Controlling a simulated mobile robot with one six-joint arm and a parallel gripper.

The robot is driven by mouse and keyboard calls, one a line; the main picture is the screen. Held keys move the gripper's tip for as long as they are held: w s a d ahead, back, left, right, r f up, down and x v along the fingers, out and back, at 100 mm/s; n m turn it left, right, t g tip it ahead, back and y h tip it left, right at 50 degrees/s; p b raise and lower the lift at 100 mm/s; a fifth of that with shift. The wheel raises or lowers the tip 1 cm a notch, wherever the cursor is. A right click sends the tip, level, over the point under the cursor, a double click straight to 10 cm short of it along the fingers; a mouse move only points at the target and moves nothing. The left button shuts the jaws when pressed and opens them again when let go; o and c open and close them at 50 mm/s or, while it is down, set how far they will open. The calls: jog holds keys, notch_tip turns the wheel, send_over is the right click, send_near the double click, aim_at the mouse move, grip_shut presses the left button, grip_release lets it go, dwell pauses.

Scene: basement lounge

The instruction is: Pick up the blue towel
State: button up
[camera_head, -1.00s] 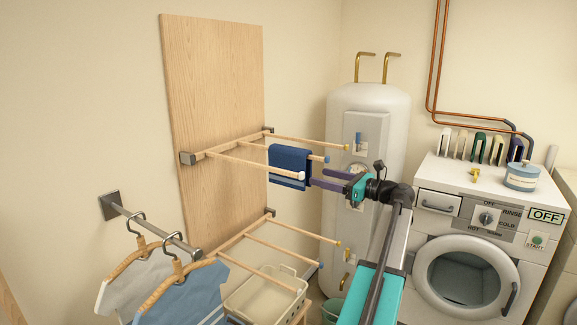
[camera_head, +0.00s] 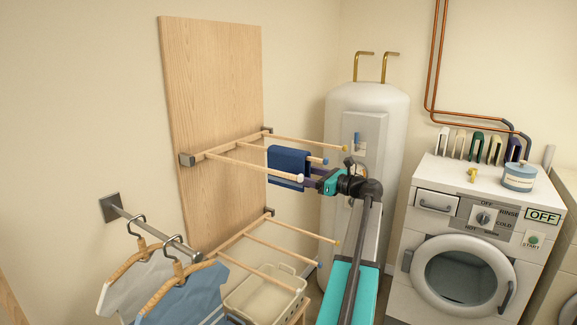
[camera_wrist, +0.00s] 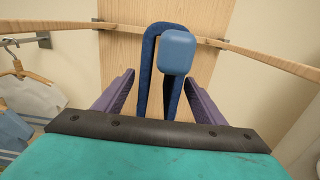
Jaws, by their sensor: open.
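The blue towel (camera_head: 288,161) hangs folded over a wooden rod of the upper drying rack. In the wrist view the towel (camera_wrist: 146,75) shows end-on as a narrow loop, draped over the rod with the blue end cap (camera_wrist: 176,52). My gripper (camera_head: 311,179) is at the towel's near side, in front of the rack. In the wrist view my gripper (camera_wrist: 163,95) is open, with one purple finger on each side of the towel. A gap shows between each finger and the cloth. The towel's lower part is partly hidden by my gripper.
Upper rack rods (camera_head: 308,141) flank the towel on both sides. A lower rack (camera_head: 275,248) and a cream basket (camera_head: 262,298) are below. Shirts on hangers (camera_head: 190,297) hang at left. A white water heater (camera_head: 385,110) and a washing machine (camera_head: 460,265) stand at right.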

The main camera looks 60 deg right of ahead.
aim_at(289, 169)
jog(key=shift+w, duration=0.1)
jog(key=w+p, duration=0.2)
jog(key=w, duration=0.3)
jog(key=shift+f, duration=0.1)
dwell(0.4)
dwell(0.3)
jog(key=c, duration=1.2)
jog(key=shift+r+p, duration=0.25)
jog(key=shift+p, duration=0.05)
jog(key=shift+c, duration=0.2)
